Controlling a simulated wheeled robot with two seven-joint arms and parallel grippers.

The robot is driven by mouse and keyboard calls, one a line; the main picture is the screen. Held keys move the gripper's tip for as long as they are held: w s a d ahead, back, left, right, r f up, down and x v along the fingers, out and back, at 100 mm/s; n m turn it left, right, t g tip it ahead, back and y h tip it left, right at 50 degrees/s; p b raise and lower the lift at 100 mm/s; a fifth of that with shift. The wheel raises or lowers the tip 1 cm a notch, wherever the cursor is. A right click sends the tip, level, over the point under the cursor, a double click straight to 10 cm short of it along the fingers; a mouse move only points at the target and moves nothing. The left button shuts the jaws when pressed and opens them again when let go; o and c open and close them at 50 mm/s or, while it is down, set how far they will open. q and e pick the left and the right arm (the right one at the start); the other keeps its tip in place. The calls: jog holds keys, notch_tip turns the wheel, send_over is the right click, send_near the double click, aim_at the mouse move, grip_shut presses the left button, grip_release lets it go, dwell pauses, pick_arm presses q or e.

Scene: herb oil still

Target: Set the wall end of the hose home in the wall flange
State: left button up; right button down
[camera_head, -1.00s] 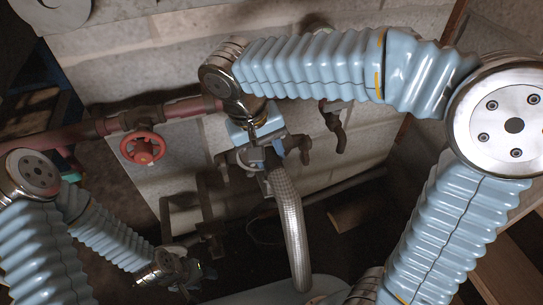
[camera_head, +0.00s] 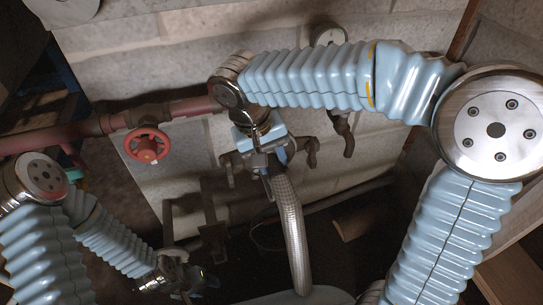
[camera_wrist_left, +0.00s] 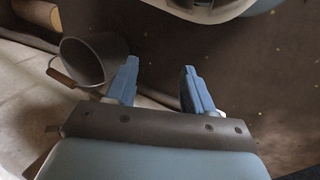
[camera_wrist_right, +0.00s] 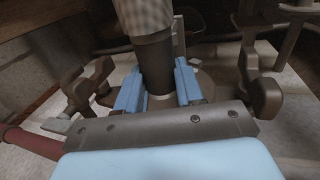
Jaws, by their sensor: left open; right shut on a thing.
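My right gripper (camera_head: 264,165) is shut on the wall end of the hose (camera_head: 291,225), close to the wall among the pipe fittings. A pale round plate, seemingly the wall flange (camera_wrist_right: 205,84), shows just behind the fingers. The gripper hides the joint, so I cannot tell whether the end is seated. In the left wrist view my left gripper (camera_wrist_left: 160,88) is open and empty; it hangs low at left in the head view.
A red valve wheel (camera_head: 147,145) sits on the red pipe (camera_head: 85,132) left of my right gripper. Brown taps (camera_head: 342,130) stick out to its right. A grey bucket (camera_wrist_left: 88,60) stands beside my left gripper. Dark floor (camera_wrist_left: 250,110) right of that gripper looks clear.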

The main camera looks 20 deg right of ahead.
jog(key=c, duration=0.6)
grip_release()
jog(key=shift+d+f, duration=0.15)
jog(key=shift+f, duration=0.15)
jog(key=shift+c, duration=0.2)
jog(key=shift+f, duration=0.1)
jog(key=shift+s, duration=0.1)
